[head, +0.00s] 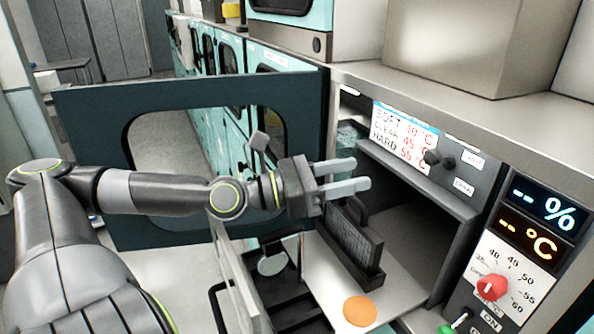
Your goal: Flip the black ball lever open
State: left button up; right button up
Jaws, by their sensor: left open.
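The black ball lever (435,158) sits on the grey front panel, right of the sign with red temperature text. Its black ball end points to the left. Two small white labels are beside it, one above right and one below right; their words are too small to read surely. My left gripper (363,174) is open and empty, its two pale fingers pointing right toward the lever. A gap shows in the picture between the fingertips and the lever, and they do not touch. My right gripper is not in view.
An opened teal door with a window (85,120) stands behind my left arm. Below the gripper, a dark rack (350,245) stands on a pale tray with an orange disc (360,310). A red dial (491,287) and digital displays (540,221) are at the right.

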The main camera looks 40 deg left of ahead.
aim_at(437, 160)
jog(key=k, duration=1.05)
